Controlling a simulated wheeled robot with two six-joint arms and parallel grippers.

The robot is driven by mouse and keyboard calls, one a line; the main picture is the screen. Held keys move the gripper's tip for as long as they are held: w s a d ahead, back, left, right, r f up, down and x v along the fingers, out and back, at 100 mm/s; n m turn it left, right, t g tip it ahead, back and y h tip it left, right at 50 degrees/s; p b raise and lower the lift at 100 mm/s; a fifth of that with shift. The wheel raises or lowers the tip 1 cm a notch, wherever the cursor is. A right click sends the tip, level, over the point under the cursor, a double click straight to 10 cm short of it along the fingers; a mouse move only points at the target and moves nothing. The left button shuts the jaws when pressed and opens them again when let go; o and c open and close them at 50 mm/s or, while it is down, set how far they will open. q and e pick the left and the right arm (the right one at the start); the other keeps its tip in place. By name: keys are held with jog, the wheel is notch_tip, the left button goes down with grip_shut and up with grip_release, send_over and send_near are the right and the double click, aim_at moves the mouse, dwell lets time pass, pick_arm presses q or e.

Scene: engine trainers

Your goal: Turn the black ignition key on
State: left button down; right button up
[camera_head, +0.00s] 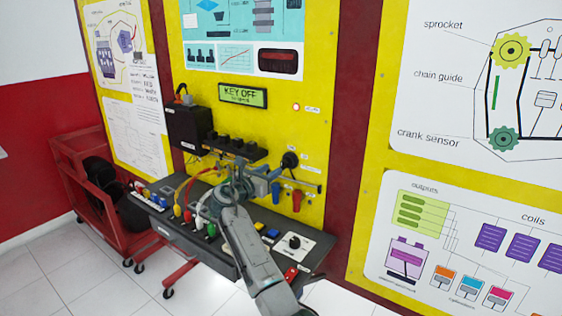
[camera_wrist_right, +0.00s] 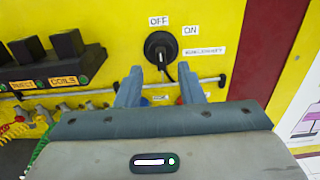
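The black ignition key (camera_wrist_right: 161,50) sits in a round black switch on the yellow panel, with OFF printed above it and ON to its upper right. Its narrow grip hangs down in the right wrist view. The switch also shows in the head view (camera_head: 289,160). My right gripper (camera_wrist_right: 160,82) is open and faces the panel, its two blue-grey fingers apart just below the switch. The gap between them looks empty and lines up with the key. In the head view the right gripper (camera_head: 272,172) is left of and slightly below the switch. My left gripper is not in view.
A green display (camera_head: 243,95) reads KEY OFF. A horizontal rail (camera_wrist_right: 215,79) runs below the switch. Black coils (camera_wrist_right: 66,44) stand at left. A dark shelf (camera_head: 180,229) with cables and a white-plated knob (camera_head: 294,242) juts out below. A red cart (camera_head: 97,225) stands at left.

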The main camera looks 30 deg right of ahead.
aim_at(282, 164)
jog(key=p+x, duration=0.1)
jog(key=x, duration=0.5)
jog(key=shift+d+f, duration=0.1)
jog(key=shift+d, duration=0.05)
grip_shut()
